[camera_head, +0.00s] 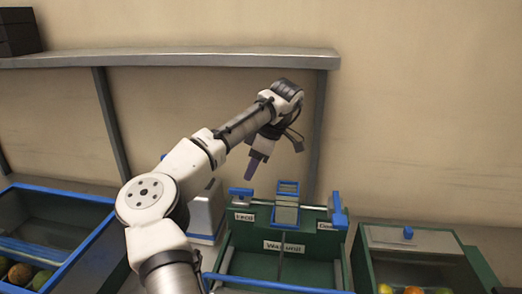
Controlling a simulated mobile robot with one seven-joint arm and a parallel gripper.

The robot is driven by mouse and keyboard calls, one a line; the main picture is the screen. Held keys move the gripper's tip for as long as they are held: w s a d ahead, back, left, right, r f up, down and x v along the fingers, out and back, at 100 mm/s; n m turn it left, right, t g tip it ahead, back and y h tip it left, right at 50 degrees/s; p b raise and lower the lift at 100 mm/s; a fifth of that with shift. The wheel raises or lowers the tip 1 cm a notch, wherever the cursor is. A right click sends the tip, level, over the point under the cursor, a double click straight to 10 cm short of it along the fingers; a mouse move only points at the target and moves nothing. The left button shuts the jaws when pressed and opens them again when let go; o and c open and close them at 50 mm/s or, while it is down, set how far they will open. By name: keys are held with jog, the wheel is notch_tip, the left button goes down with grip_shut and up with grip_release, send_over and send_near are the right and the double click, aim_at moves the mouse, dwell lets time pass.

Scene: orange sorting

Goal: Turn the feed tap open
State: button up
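The green wash unit (240,262) stands at the lower centre, with a label that seems to read "Wash unit". At its left back is a small label that seems to read "Feed" (243,217). A blue handle (241,192) sits just above that label, and I take it for the feed tap. My gripper (256,166) hangs in the air above the unit's back left, pointing down, apart from the handle.
A blue lever (340,211) stands at the unit's right, and a blue-framed part (287,203) at its back middle. A blue-rimmed bin (77,251) with fruit is at left. A green box (415,238) with a blue knob is at right. A shelf (190,58) runs behind.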

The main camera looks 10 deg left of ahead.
jog(key=v, duration=0.6)
jog(key=shift+r, duration=0.3)
jog(key=shift+d, duration=0.15)
